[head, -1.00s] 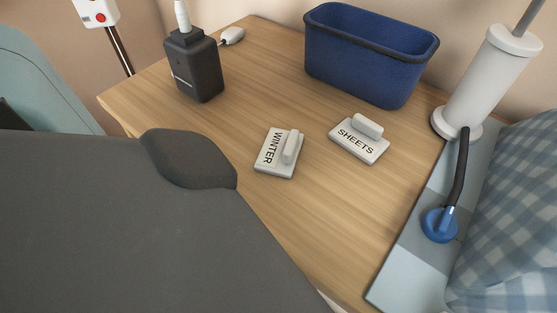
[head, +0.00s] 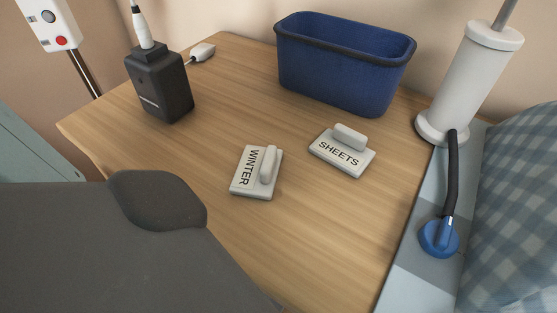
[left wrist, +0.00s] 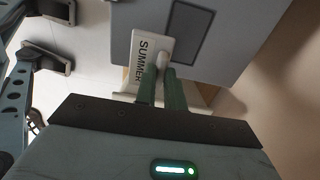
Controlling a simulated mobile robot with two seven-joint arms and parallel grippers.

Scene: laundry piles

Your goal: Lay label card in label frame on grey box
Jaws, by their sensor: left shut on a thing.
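In the left wrist view, my left gripper (left wrist: 160,90) is shut on the SUMMER label card (left wrist: 143,55), a white card with black lettering and a raised grip. The fingers close around the grip. Behind the card is the grey box (left wrist: 245,25). A dark rectangular outline on its face, the label frame (left wrist: 193,35), lies just to the right of the card. The card appears apart from the frame; whether it touches the box I cannot tell. The head view shows neither gripper, nor the SUMMER card.
In the head view, a WINTER card (head: 243,178) and a SHEETS card (head: 340,160) lie on the wooden table (head: 300,235). A blue bin (head: 340,75), a black charger-like block (head: 160,90) and a white cylinder (head: 470,80) stand around them. Dark brackets (left wrist: 45,58) show at left in the wrist view.

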